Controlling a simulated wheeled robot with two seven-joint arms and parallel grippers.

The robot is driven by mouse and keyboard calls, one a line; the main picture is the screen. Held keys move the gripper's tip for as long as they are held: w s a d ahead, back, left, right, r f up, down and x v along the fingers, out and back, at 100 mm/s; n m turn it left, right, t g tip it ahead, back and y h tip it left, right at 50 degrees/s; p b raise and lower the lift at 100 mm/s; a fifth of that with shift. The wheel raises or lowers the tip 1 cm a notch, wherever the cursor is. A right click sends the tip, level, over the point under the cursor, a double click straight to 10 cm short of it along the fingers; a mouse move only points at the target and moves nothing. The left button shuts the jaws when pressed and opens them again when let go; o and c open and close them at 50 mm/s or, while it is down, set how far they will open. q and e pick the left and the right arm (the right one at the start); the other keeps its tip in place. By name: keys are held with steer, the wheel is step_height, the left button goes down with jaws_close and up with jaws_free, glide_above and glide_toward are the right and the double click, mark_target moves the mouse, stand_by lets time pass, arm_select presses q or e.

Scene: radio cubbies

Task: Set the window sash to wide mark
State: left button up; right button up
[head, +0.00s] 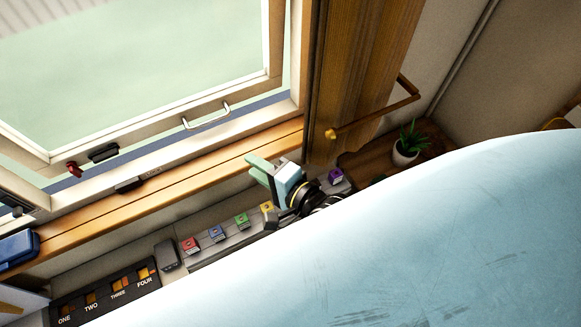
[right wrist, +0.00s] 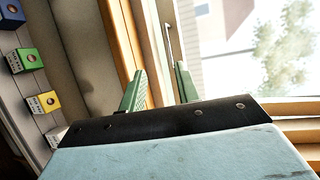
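The window sash (head: 165,125) is a white frame around a pale pane at the upper left of the head view; it stands tilted away from the outer frame, with a gap along its lower edge. A metal handle (head: 207,117) is on its lower rail; what looks like this handle shows in the right wrist view (right wrist: 169,45). A black latch (head: 103,152) and a red piece (head: 73,168) sit at the rail's left. A small dark plate (head: 128,185) is on the sill. My right gripper (head: 262,166) is open and empty, in front of the sill. My left gripper is out of view.
Below the sill are coloured blocks, including a red one (head: 190,245), and a black numbered panel (head: 105,292). A wooden post with a brass bar (head: 375,112) and a potted plant (head: 408,145) stand right. A blue box (head: 18,248) is far left.

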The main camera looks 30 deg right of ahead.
steer(key=s+d+f+n+g+h+b, duration=0.1)
steer(key=s+d+f+n+g+b, duration=0.1)
steer(key=f, duration=0.7)
steer(key=s+d+f+n+g+h+b, duration=0.1)
steer(key=s+d+f+n+g+b, duration=0.1)
steer(key=f, duration=0.8)
steer(key=shift+s+d+n+g+b, duration=0.25)
steer(key=shift+s+n+g, duration=0.35)
steer(key=shift+s+n, duration=0.8)
steer(key=shift+w+a, duration=0.1)
steer(key=shift+w, duration=0.15)
steer(key=shift+c, duration=0.3)
